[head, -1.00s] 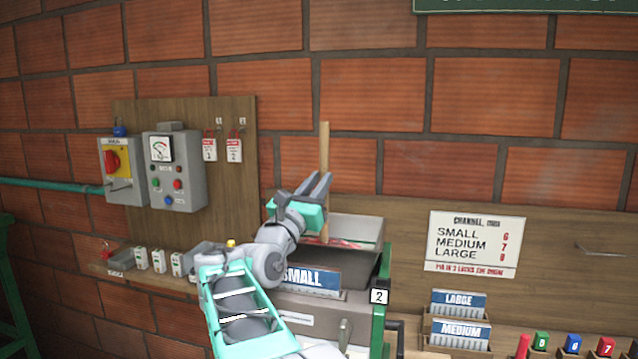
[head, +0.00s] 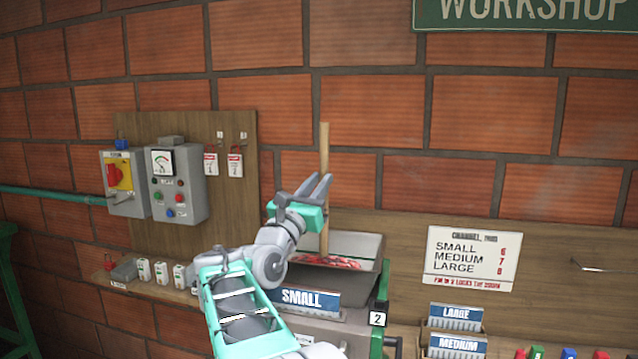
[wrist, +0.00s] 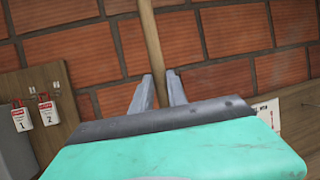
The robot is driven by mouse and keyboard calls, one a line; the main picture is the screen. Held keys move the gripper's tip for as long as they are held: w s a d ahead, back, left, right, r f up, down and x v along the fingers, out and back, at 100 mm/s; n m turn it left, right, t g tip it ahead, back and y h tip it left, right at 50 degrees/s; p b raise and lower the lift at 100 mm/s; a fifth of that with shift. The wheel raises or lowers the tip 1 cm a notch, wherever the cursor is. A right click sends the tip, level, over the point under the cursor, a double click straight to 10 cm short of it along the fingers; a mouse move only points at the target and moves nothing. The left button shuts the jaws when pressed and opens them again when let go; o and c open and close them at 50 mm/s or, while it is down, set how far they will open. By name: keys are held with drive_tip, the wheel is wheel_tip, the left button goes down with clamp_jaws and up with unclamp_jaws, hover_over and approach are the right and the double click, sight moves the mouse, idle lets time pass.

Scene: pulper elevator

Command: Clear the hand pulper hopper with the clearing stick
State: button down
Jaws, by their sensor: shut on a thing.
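The clearing stick (head: 324,150) is a pale wooden rod standing upright. My gripper (head: 318,186) is shut on it, and the stick rises between the fingers in the wrist view (wrist: 151,45). Its lower part goes down into the grey hopper (head: 355,246) of the hand pulper. Red cherries (head: 325,262) lie inside the hopper around the stick's lower end. The tip of the stick is hidden from me among the cherries. My arm covers the left side of the hopper.
A blue SMALL sign (head: 308,299) stands on the pulper's front. A switch box (head: 120,180) and a gauge panel (head: 178,185) hang on a board at left. LARGE and MEDIUM racks (head: 456,318) stand at right. The brick wall is close behind.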

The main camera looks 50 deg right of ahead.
sight(322, 135)
drive_tip(key=shift+r+p, duration=4.9)
drive_tip(key=shift+r, duration=0.05)
drive_tip(key=s+a, duration=0.9)
drive_tip(key=a, duration=0.1)
drive_tip(key=shift+s+a+b, duration=0.15)
drive_tip(key=shift+a+b, duration=0.15)
